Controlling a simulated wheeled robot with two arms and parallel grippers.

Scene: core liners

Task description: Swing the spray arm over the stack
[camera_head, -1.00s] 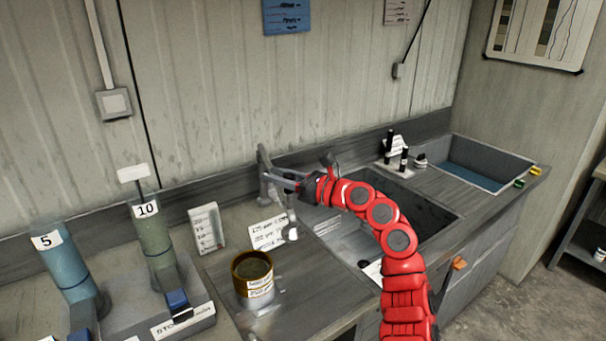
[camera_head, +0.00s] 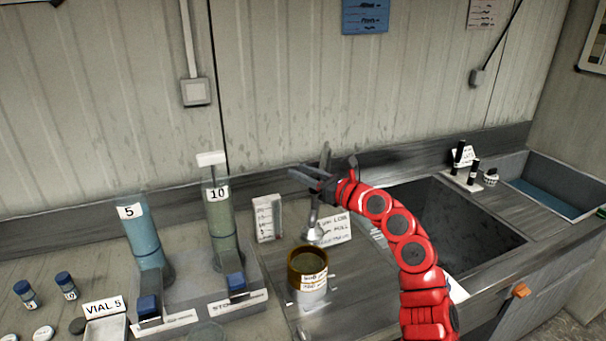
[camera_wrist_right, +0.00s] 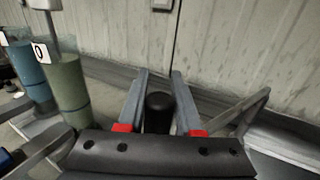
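The spray arm (camera_head: 314,234) hangs from a grey upright post (camera_head: 325,160) at the back of the bench, its nozzle pointing down. The stack (camera_head: 307,268), a brass-rimmed pot with paper labels on a pale base, stands on the bench in front. In the head view the nozzle shows just above and behind the brass rim; whether it overlaps the opening from above I cannot tell. My right gripper (camera_head: 297,176) is above the nozzle, level with the post. In the right wrist view its fingers (camera_wrist_right: 160,78) close around a dark upright knob (camera_wrist_right: 158,110). My left gripper is out of view.
A sink (camera_head: 445,215) lies right of the stack. Tubes marked 5 (camera_head: 143,238) and 10 (camera_head: 220,225) stand in a holder on the left. A small white card stand (camera_head: 267,218) and a lettered card (camera_head: 335,229) are behind the stack.

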